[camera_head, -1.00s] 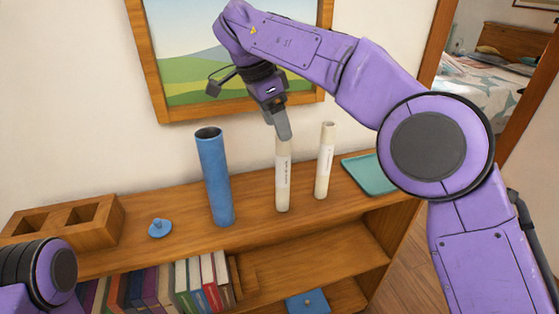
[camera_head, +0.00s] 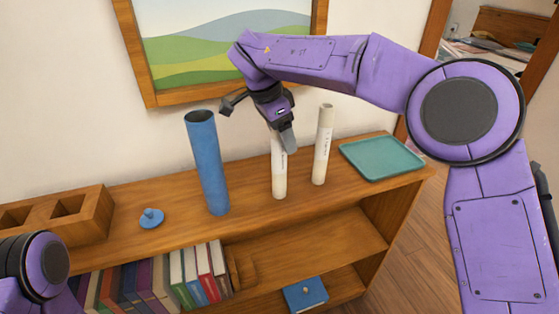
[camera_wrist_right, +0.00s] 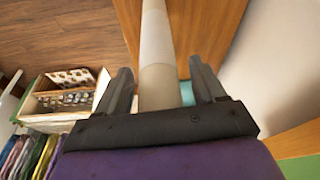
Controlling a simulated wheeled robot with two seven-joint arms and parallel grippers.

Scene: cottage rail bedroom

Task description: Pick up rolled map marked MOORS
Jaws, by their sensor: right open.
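Two white rolled maps stand upright on the wooden shelf top: a left one (camera_head: 279,175) and a right one (camera_head: 323,145). Each has small dark lettering that I cannot read, so I cannot tell which says MOORS. My right gripper (camera_head: 288,142) is at the top of the left map and hides its upper end. In the right wrist view, the open fingers (camera_wrist_right: 162,78) stand on either side of a pale rolled map (camera_wrist_right: 156,35), with a gap visible by them. Only part of my left arm shows at lower left; its gripper is out of view.
A tall blue tube (camera_head: 207,165) stands left of the maps, with a small blue lid (camera_head: 151,218) farther left. A wooden compartment box (camera_head: 92,215) is at the left end and a teal tray (camera_head: 382,158) at the right.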

